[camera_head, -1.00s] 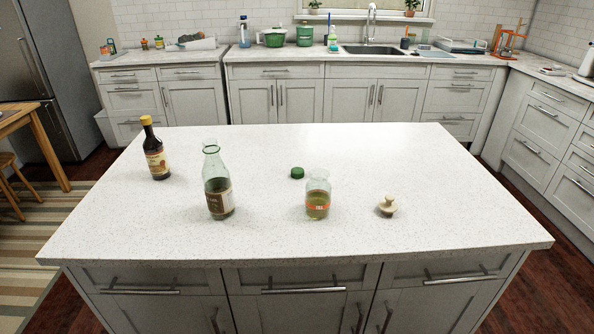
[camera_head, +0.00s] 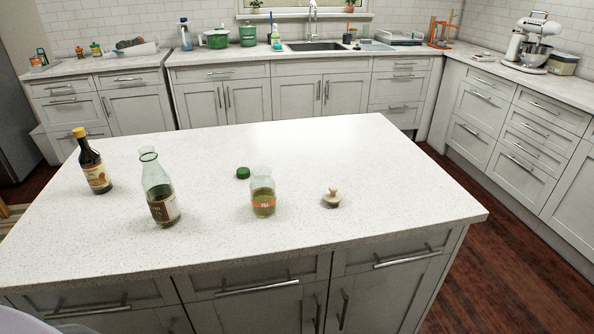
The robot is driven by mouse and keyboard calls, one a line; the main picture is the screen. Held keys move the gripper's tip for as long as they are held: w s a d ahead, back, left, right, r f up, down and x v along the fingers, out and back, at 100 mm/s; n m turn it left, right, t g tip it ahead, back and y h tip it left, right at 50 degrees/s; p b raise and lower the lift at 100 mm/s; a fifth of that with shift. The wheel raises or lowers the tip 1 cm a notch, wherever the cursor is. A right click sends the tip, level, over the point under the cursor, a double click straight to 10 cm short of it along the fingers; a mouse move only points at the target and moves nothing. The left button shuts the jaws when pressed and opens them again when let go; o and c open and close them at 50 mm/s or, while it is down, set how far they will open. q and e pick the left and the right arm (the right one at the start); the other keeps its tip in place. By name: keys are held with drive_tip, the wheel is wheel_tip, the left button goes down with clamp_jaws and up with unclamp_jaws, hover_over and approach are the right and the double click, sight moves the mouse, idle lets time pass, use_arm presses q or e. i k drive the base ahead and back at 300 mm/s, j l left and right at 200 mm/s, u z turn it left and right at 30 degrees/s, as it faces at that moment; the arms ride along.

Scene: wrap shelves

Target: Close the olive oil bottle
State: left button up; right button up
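A clear green-tinted glass bottle (camera_head: 157,190) with a dark label stands upright on the island, its mouth uncovered; it looks like the olive oil bottle, but I cannot read the label. A small clear jar (camera_head: 263,197) with an orange label and yellow-green contents stands to its right, also without a lid. A green cap (camera_head: 243,173) lies on the top behind the jar. A cream knob-shaped stopper (camera_head: 332,197) with a darker base sits right of the jar. Neither gripper is in view.
A dark bottle (camera_head: 92,164) with a yellow cap stands at the left of the white island top (camera_head: 330,145). The island's right part is clear. Wooden floor (camera_head: 490,250) is open on the right. Counters with a sink (camera_head: 315,46) and a mixer (camera_head: 531,42) lie behind.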

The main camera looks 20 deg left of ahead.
sight(157, 183)
drive_tip(key=z, duration=0.85)
drive_tip(key=k+j, duration=0.25)
drive_tip(key=j, duration=0.15)
drive_tip(key=k+j, duration=0.2)
drive_tip(key=j, duration=0.25)
drive_tip(key=k+j, duration=0.25)
drive_tip(key=j, duration=0.15)
drive_tip(key=k+l, duration=0.15)
drive_tip(key=l, duration=0.2)
drive_tip(key=l+u, duration=0.25)
drive_tip(key=k+l+u, duration=0.1)
drive_tip(key=u, duration=0.15)
drive_tip(key=i+j+z, duration=0.1)
drive_tip(key=i+j, duration=0.2)
drive_tip(key=i+j+z, duration=0.15)
drive_tip(key=j+z, duration=0.15)
